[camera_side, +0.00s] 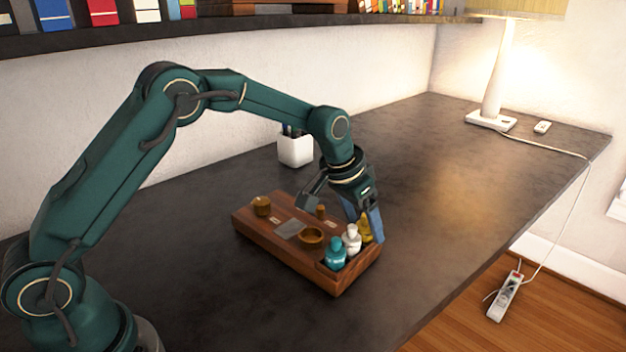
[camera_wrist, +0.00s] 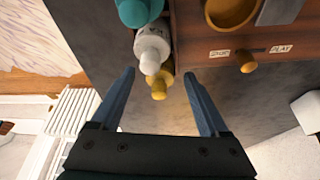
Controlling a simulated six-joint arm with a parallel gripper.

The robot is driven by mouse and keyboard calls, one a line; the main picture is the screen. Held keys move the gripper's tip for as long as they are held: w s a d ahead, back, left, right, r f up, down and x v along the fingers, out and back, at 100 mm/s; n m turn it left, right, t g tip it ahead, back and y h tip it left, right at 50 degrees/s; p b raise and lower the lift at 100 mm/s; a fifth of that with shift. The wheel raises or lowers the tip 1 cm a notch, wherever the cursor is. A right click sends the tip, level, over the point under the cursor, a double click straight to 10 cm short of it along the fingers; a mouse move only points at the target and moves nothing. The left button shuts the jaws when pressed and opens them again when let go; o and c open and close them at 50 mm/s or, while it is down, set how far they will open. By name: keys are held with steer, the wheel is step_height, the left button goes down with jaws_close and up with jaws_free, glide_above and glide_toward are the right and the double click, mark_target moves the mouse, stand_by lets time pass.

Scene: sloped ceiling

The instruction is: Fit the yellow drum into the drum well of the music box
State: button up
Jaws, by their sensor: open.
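The music box (camera_side: 290,258) is a brown wooden case on the dark desk. A round brass-coloured well (camera_side: 311,237), which looks like the drum well, is open in its top and looks empty; the wrist view shows part of it (camera_wrist: 230,10). The yellow drum (camera_side: 365,230), with a knob on top, stands in the tray at the box's right end, beside a white drum (camera_side: 351,240) and a teal drum (camera_side: 335,254). My gripper (camera_side: 362,214) is open above the yellow drum. In the wrist view, the yellow drum (camera_wrist: 159,90) lies between the spread blue fingers, with gaps on both sides.
A brass knob (camera_side: 262,206), a grey plate (camera_side: 289,230) and a small peg (camera_side: 320,211) beside labels stand on the box top. A white pen cup (camera_side: 295,150) is behind. A lamp (camera_side: 494,85) stands at the far right. The desk right of the box is clear.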

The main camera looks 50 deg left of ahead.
mark_target(359, 225)
jaws_close()
steer(key=shift+r, duration=0.15)
steer(key=shift+r, duration=0.55)
steer(key=r, duration=0.3)
steer(key=shift+a+r, duration=0.15)
steer(key=shift+a, duration=0.2)
steer(key=s+a+r, duration=0.4)
steer(key=a+r, duration=0.2)
steer(key=a, duration=0.4)
steer(key=s+a, duration=0.6)
steer(key=s, duration=0.3)
steer(key=shift+n, duration=0.5)
steer(key=w+d+f, duration=0.2)
steer(key=d, duration=0.1)
steer(key=w+d+f, duration=0.2)
steer(key=d, duration=0.1)
steer(key=w+d+f, duration=0.1)
steer(key=d+f, duration=0.1)
steer(key=d, duration=0.2)
steer(key=shift+w+f, duration=0.2)
steer(key=shift+w, duration=0.2)
steer(key=shift+f, duration=1.95)
